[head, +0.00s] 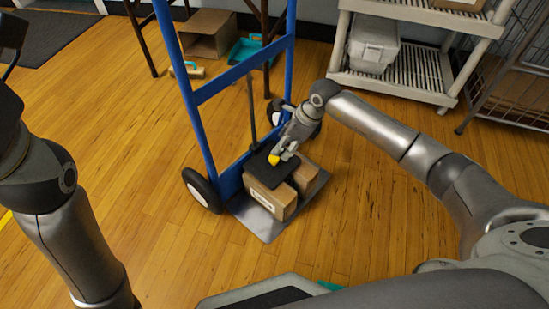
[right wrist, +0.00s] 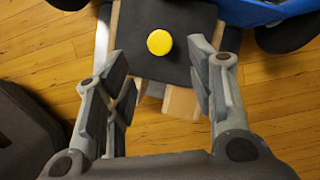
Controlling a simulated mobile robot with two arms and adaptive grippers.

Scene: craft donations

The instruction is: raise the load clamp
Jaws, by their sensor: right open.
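The load clamp is a flat black plate (head: 268,166) lying on top of the cardboard boxes (head: 268,196) on the hand truck. It has a yellow knob (head: 274,160), which also shows in the right wrist view (right wrist: 159,43). The blue hand truck (head: 197,120) stands upright, with a thin dark rod (head: 251,110) rising behind the clamp. My right gripper (head: 283,154) is right at the clamp in the head view. In the right wrist view it is open (right wrist: 158,75) and empty, with the knob between and slightly beyond its fingertips. My left gripper is out of view.
A white shelf rack (head: 420,75) with a grey bin (head: 373,42) stands at the back right, beside a wire cage (head: 510,85). An open cardboard box (head: 207,33) and a teal tray (head: 252,50) lie behind the truck. The wooden floor left of the truck is clear.

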